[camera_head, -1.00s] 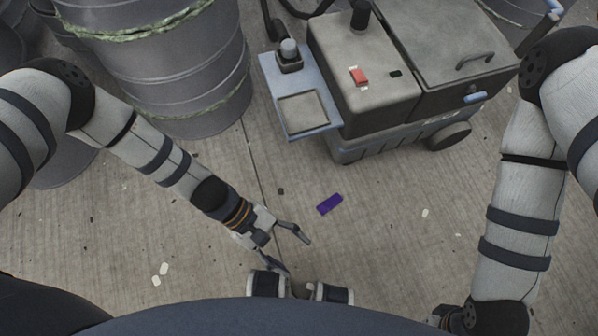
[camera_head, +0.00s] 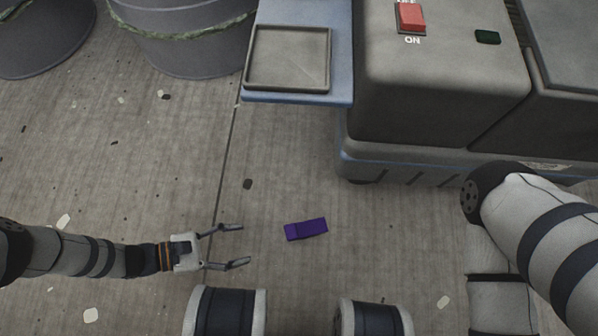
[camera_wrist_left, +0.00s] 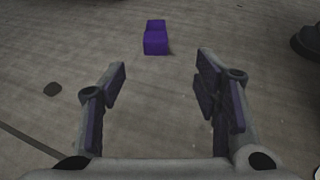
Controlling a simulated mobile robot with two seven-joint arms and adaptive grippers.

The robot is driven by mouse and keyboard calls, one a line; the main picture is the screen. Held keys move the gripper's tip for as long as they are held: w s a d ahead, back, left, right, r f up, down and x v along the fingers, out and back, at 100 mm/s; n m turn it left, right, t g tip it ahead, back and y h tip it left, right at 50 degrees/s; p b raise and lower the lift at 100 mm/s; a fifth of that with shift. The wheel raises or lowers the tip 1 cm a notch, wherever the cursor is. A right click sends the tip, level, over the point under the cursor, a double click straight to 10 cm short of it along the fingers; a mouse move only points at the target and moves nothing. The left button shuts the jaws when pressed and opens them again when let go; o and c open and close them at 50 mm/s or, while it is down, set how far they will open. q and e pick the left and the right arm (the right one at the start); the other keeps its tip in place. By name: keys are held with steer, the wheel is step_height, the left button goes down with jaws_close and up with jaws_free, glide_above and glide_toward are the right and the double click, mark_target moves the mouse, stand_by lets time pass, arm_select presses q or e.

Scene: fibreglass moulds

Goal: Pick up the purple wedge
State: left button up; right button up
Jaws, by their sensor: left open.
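The purple wedge (camera_head: 306,229) lies on the concrete floor in the head view, in front of the grey machine. My left gripper (camera_head: 238,246) is open and empty to the left of the wedge, its fingers pointing right toward it with a gap between. In the left wrist view the wedge (camera_wrist_left: 155,38) lies beyond the fingertips, slightly left of the middle between the two open fingers (camera_wrist_left: 160,75). My right arm shows at the right of the head view, but its gripper is out of the frame.
A grey machine (camera_head: 435,95) with a red switch (camera_head: 411,17) stands at the upper right. Its blue side shelf (camera_head: 340,60) holds a shallow tray (camera_head: 249,70). Grey drums (camera_head: 190,45) stand at upper left. Floor around the wedge is clear apart from small debris chips.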

mark_target(287, 233)
arm_select(q)
steer(key=shift+w+d+f, duration=0.15)
steer(key=shift+d+f, duration=0.05)
steer(key=shift+f, duration=0.2)
steer(key=b+x, duration=0.1)
steer(key=x, duration=0.2)
steer(key=b+x, duration=0.1)
steer(key=x, duration=0.3)
steer(key=b+x, duration=0.1)
steer(key=x, duration=0.3)
steer(key=shift+w+d+r, duration=0.1)
steer(key=shift+w+r, duration=0.05)
steer(key=shift+w, duration=0.2)
steer(key=c, duration=1.3)
steer(key=shift+c, duration=0.2)
steer(key=shift+r, duration=0.1)
